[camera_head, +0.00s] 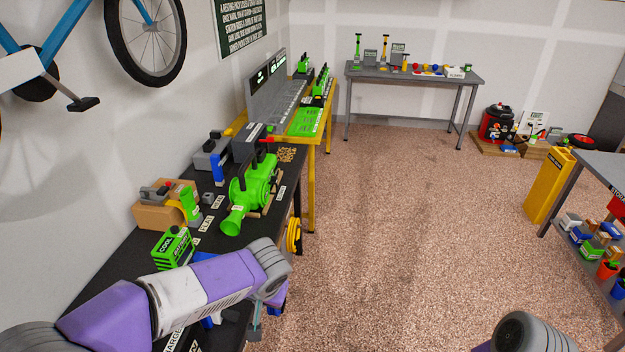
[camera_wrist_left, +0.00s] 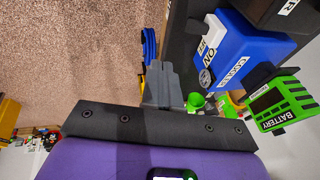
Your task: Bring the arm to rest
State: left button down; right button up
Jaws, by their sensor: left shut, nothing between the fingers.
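My left arm (camera_head: 205,287), purple, white and grey, comes in from the left and reaches over the near end of the dark workbench. My left gripper (camera_head: 256,325) hangs below the wrist beside the bench's right edge, partly hidden by the arm. In the left wrist view the left gripper's grey fingers (camera_wrist_left: 163,84) are together with nothing between them. Part of my right arm (camera_head: 535,332) shows at the bottom edge; its gripper is out of view.
The dark bench (camera_head: 125,243) holds a green machine (camera_head: 250,190) and a green-black box (camera_head: 173,248). In the left wrist view, a blue labelled box (camera_wrist_left: 238,52) and a green battery (camera_wrist_left: 278,104) are close to the fingers. The speckled floor (camera_head: 400,220) is open.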

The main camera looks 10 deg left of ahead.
pick_arm(q)
jog(key=s+d+f+g+h, duration=0.2)
jog(key=d+f, duration=0.2)
jog(key=f, duration=0.6)
jog(key=s+d+f+g+h, duration=0.1)
jog(key=s+d+f+h, duration=0.15)
jog(key=f, duration=0.65)
jog(key=s+d+f+n+h, duration=0.1)
jog(key=s+f, duration=0.4)
jog(key=f, duration=0.2)
jog(key=s+d+f+n+h, duration=0.1)
jog(key=s+d+f+n, duration=0.1)
jog(key=s+f, duration=0.3)
notch_tip(320, 180, down, 4)
jog(key=shift+r, duration=0.25)
